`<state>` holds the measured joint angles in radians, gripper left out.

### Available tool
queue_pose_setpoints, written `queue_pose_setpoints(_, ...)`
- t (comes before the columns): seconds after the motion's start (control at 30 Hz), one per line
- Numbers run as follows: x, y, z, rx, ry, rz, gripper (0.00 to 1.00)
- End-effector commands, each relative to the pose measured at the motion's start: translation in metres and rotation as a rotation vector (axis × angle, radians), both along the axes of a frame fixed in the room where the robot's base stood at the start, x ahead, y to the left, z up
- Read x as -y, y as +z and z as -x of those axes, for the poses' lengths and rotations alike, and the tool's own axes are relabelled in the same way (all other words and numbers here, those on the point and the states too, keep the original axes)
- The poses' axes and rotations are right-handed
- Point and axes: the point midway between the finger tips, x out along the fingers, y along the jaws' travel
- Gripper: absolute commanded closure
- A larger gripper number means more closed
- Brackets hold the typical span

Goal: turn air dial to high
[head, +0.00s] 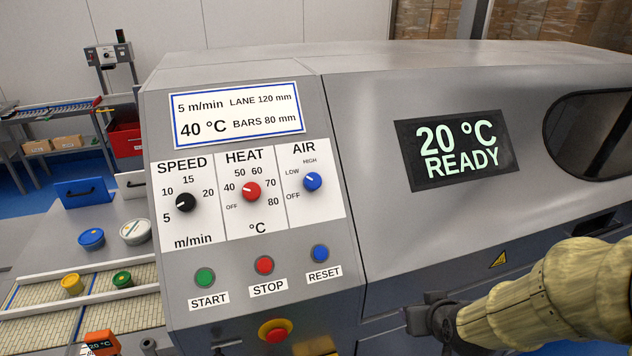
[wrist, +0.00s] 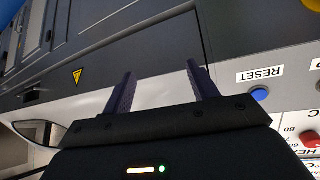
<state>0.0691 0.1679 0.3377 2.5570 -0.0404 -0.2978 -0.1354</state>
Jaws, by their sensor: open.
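The blue AIR dial (head: 312,182) sits at the right of the white dial panel (head: 330,205) in the head view. Its white mark points up and left, toward LOW. OFF is printed below LOW, and HIGH is printed above the dial. My gripper (head: 420,312) is low and to the right of the dial, in front of the machine's lower front and apart from the panel. In the wrist view my gripper (wrist: 160,70) shows two separated dark fingers with nothing between them. The AIR dial is not clearly visible in the wrist view.
The blue RESET button (head: 320,253) is below the AIR dial and also shows in the wrist view (wrist: 260,94). The red HEAT dial (head: 251,191) and black SPEED dial (head: 185,202) are to its left. A red emergency button (head: 275,332) sits lower. The display (head: 455,150) reads 20 °C READY.

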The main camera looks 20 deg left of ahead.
Motion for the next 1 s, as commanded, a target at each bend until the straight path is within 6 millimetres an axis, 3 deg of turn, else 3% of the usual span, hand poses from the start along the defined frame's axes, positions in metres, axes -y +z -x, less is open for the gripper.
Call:
queue_pose_setpoints(0.2,-0.08,0.046,-0.021,0.288,0.199,-0.135,0.41)
queue_pose_setpoints(0.43,-0.146,0.113,-0.018,0.589,0.319,-0.334,0.41)
queue_pose_setpoints(0.63,-0.165,0.146,-0.011,0.72,0.34,-0.433,0.41)
queue_pose_setpoints(1.0,-0.165,0.148,-0.011,0.728,0.339,-0.438,0.41)
